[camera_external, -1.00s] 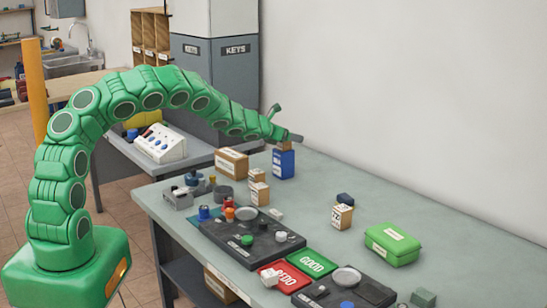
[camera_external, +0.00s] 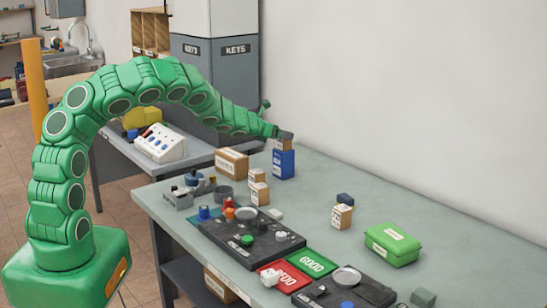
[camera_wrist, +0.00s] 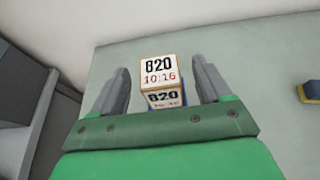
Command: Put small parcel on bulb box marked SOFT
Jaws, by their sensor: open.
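A small brown parcel (camera_external: 283,146) sits on top of an upright blue box (camera_external: 284,165) at the far end of the table. In the wrist view the parcel (camera_wrist: 160,70) shows a pale face reading 820 and 10:16. My gripper (camera_wrist: 162,78) is open, with one finger on each side of the parcel and gaps visible. In the external view my gripper (camera_external: 286,135) is at the parcel's top. I cannot read SOFT on any box.
A larger brown carton (camera_external: 231,164) stands left of the blue box. A green case (camera_external: 392,244), dark trays (camera_external: 250,240), red and green mats (camera_external: 285,277) and several small parts fill the table's front. The back strip by the wall is mostly clear.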

